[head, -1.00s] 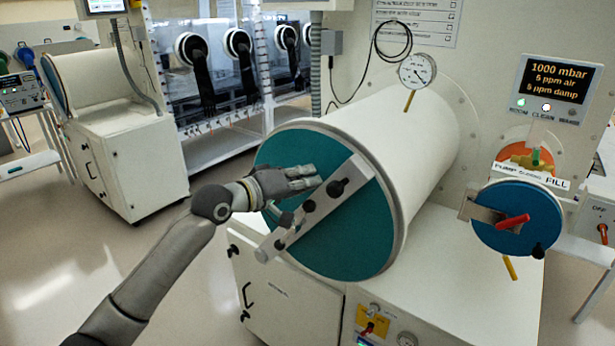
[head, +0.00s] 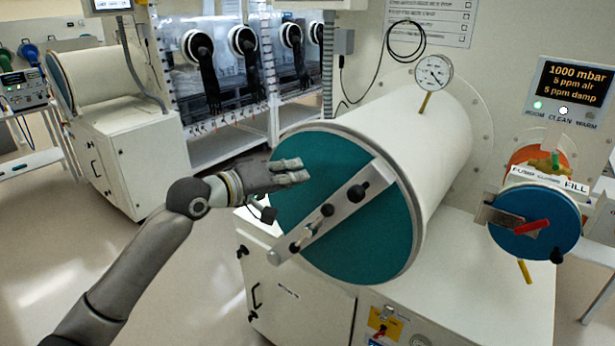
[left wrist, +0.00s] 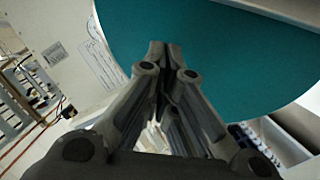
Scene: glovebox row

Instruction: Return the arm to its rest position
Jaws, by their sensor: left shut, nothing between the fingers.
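My left arm (head: 135,270) comes in from the lower left of the head view. Its gripper (head: 305,170) is shut and empty, in front of the upper left part of the teal round door (head: 345,240) of the large white cylinder. The left wrist view shows the closed fingers (left wrist: 165,48) against the teal door (left wrist: 225,50). I cannot tell whether the fingertips touch it. A grey bar (head: 335,212) with black knobs lies slantwise across the door, to the right of and below the fingers. My right gripper is not in view.
A smaller cylinder with a blue door and red handle (head: 531,228) is at the right, under a display (head: 575,84) reading 1000 mbar. A gauge (head: 433,73) stands on the large cylinder. A white cabinet (head: 295,290) is below. Open floor (head: 205,270) lies left.

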